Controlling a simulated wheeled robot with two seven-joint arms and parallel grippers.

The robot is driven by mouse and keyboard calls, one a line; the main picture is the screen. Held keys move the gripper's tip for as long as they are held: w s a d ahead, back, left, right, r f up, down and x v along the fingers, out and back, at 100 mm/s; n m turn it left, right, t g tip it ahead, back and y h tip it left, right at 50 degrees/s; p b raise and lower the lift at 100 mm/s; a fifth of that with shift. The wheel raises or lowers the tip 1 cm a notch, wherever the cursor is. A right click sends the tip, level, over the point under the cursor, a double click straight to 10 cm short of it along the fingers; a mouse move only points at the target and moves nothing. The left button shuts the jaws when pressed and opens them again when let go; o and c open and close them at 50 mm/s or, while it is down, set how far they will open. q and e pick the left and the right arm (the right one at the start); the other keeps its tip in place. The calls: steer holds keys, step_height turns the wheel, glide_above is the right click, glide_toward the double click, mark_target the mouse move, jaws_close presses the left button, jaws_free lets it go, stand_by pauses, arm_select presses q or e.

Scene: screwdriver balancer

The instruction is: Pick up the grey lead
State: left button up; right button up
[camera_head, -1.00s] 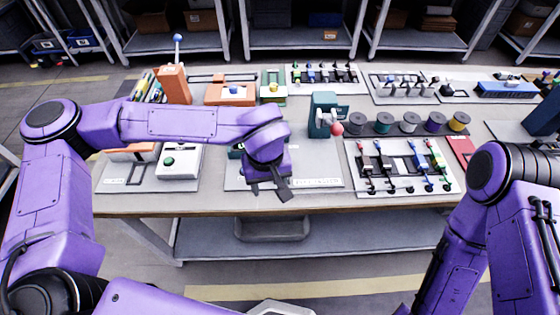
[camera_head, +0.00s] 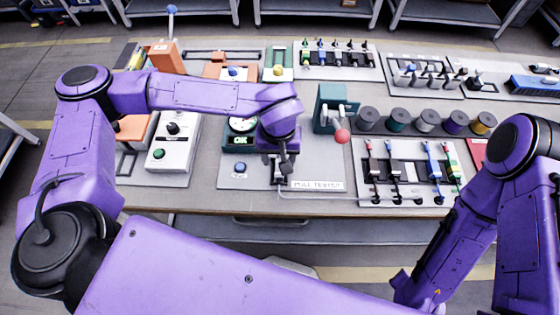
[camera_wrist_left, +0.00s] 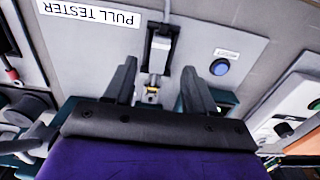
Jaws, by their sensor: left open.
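My left gripper (camera_head: 283,165) points down over the pull tester plate (camera_head: 232,178) in the head view. In the left wrist view its two dark fingers (camera_wrist_left: 158,85) stand apart. A grey and black clamp-like part (camera_wrist_left: 160,48) with a small brass-coloured piece lies between and beyond them; I cannot tell whether they touch it. Leads with red, blue (camera_head: 429,150) and green (camera_head: 451,152) parts lie on the board (camera_head: 408,160) to the right. My right arm is at the right, its gripper not seen.
The green press (camera_head: 331,105) with a red ball knob stands right of the left gripper. Several wire spools (camera_head: 427,119) are behind the lead board. A dial with an OK display (camera_head: 241,140) and a blue button (camera_head: 239,168) are to the left.

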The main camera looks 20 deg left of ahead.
mark_target(280, 158)
arm_select(q)
step_height(280, 158, down, 5)
steer(key=shift+f+p, duration=0.1)
steer(key=shift+p, duration=0.6)
jaws_close()
